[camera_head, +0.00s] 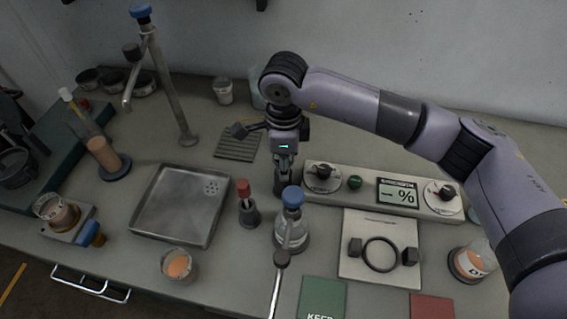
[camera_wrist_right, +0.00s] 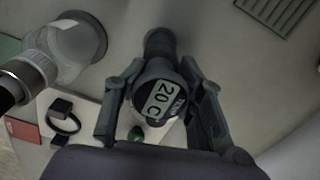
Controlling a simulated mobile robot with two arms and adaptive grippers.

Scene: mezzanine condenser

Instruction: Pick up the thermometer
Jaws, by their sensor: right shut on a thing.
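The thermometer (camera_wrist_right: 163,99) shows in the right wrist view as a dark round head with a pale "20 C" display, between the two fingers of my right gripper (camera_wrist_right: 161,72). In the head view my right gripper (camera_head: 284,163) points down behind the clear bottle and is shut on the thermometer. Only a dark lower part of the thermometer (camera_head: 280,187) shows there, below the fingers. I cannot tell whether it touches the bench. My left gripper is not in view.
A blue-capped bottle (camera_head: 292,236) stands just in front, with a red-topped holder (camera_head: 247,205) to its left. A control panel (camera_head: 360,190) is close on the right. A metal tray (camera_head: 150,222) lies left. A tap (camera_head: 175,80) and a drain grille (camera_head: 236,146) are behind left.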

